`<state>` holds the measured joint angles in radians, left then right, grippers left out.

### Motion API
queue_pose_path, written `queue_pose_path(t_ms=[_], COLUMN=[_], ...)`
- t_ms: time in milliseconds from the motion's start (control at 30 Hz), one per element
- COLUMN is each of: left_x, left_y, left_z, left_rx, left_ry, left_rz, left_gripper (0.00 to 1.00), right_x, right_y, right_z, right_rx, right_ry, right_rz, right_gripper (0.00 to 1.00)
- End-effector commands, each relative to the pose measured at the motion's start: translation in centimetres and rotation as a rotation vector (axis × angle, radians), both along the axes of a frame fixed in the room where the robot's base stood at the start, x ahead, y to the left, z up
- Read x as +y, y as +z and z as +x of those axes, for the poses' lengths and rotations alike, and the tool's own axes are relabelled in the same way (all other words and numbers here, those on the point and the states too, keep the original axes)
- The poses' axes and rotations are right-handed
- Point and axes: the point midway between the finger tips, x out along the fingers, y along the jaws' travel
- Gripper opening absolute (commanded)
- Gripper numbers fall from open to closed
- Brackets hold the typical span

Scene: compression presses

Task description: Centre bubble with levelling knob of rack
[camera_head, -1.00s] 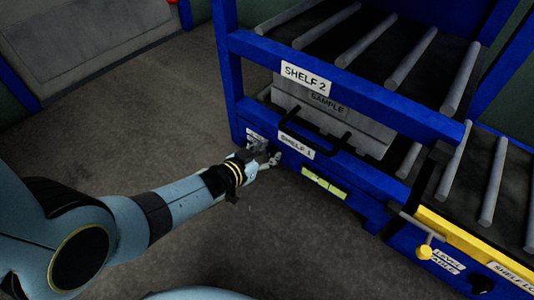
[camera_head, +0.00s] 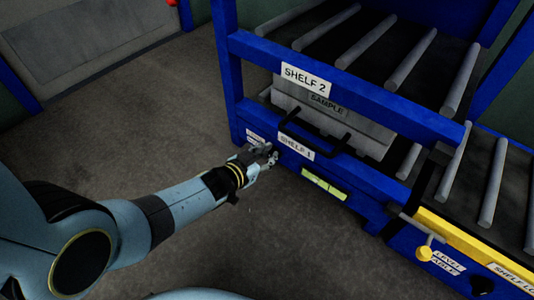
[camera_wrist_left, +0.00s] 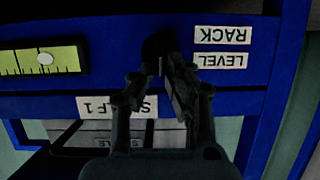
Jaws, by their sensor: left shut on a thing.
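My left gripper (camera_head: 266,156) is at the front of the blue rack, left of the level. In the left wrist view, which sees the rack upside down, its fingers (camera_wrist_left: 160,70) are shut on the dark levelling knob (camera_wrist_left: 158,43), which they partly hide. The knob is beside the white labels "LEVEL" and "RACK" (camera_wrist_left: 222,36). The yellow-green level (camera_head: 323,185) also shows in the wrist view, cut off at the picture's left edge. Its pale bubble (camera_wrist_left: 45,59) is there, but I cannot tell exactly how far it is from centre. My right gripper is not in view.
A grey sample box (camera_head: 330,125) lies on the rack's rollers behind a black handle (camera_head: 305,144) and the "SHELF 1" label (camera_head: 296,147). The floor (camera_head: 120,150) at left is clear.

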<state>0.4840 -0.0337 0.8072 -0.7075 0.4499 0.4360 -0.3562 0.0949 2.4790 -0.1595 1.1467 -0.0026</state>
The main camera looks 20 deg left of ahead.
Motion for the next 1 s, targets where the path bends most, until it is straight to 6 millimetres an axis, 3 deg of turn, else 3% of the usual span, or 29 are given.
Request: queue_pose_path(t_ms=[600,1000], left_x=[-1.1,-1.4], left_y=[-0.4,-0.6], left_z=[-0.4,-0.6], left_rx=[-0.140,-0.188], left_ry=[0.001,0.000], left_rz=[0.391,0.522], left_gripper=[0.00,0.00], right_x=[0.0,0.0], right_y=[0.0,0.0], right_z=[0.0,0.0], right_rx=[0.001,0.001], right_ry=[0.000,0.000], right_rz=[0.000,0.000], right_gripper=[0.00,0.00])
